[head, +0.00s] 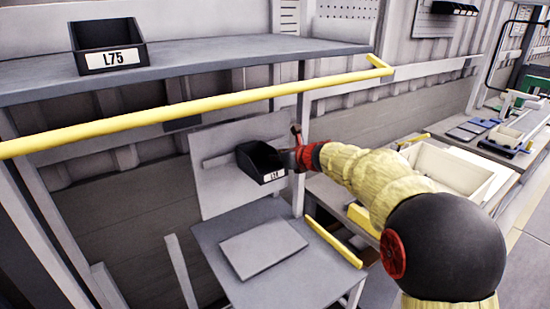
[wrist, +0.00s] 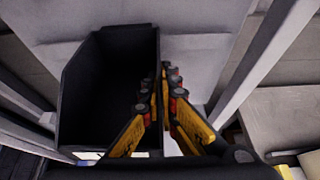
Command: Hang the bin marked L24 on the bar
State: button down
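A black open-topped bin (head: 258,163) is up against the pale upright panel, at the grey bar (head: 222,158). Its small white label starts with L; the digits are too small to read surely. In the wrist view the bin (wrist: 100,95) fills the left half, empty inside. My gripper (head: 296,150) is at the bin's right side. In the wrist view its yellow fingers (wrist: 165,85) close together on the bin's right wall, one on each side. The contact between bin back and bar is hidden, so I cannot tell whether it hangs there.
A black bin marked L75 (head: 108,47) stands on the grey upper shelf (head: 205,58). A yellow rail (head: 185,108) runs across in front. Below the panel is a grey table (head: 300,290) with a flat grey plate (head: 263,248). A white tray (head: 450,170) stands right, beyond my arm.

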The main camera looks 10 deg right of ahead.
jog(key=shift+f+b, duration=0.45)
jog(key=shift+f, duration=0.2)
dwell(1.1)
jog(key=c, duration=2)
grip_release()
jog(key=shift+o, duration=0.2)
jog(key=v, duration=1.2)
